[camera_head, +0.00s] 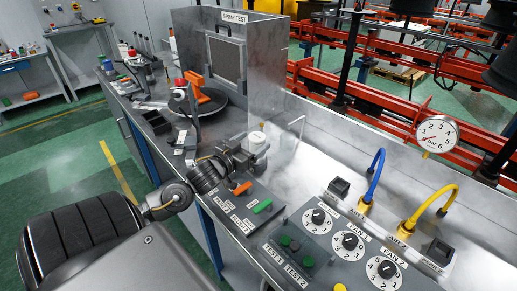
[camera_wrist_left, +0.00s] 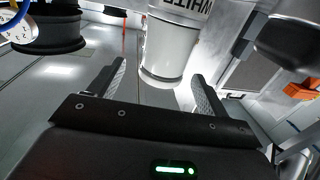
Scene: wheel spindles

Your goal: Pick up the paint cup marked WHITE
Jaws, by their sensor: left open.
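The paint cup marked WHITE (camera_wrist_left: 165,50) is a white cylinder with dark lettering, large in the left wrist view. Its top end is cut off by the frame there. In the head view the white cup (camera_head: 254,142) stands on the bench just beyond my left gripper (camera_head: 250,153). In the left wrist view my left gripper (camera_wrist_left: 158,76) is open. The cup's lower end lies between and just ahead of the two fingertips, with a gap on each side. My right gripper is not in view.
A label panel (camera_head: 238,210) with orange and green pieces lies in front of the gripper. A dial panel (camera_head: 345,240) is at the right, with blue (camera_head: 377,170) and yellow (camera_head: 435,205) hoses. The spray test booth (camera_head: 228,65) stands behind. The metal bench right of the cup is clear.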

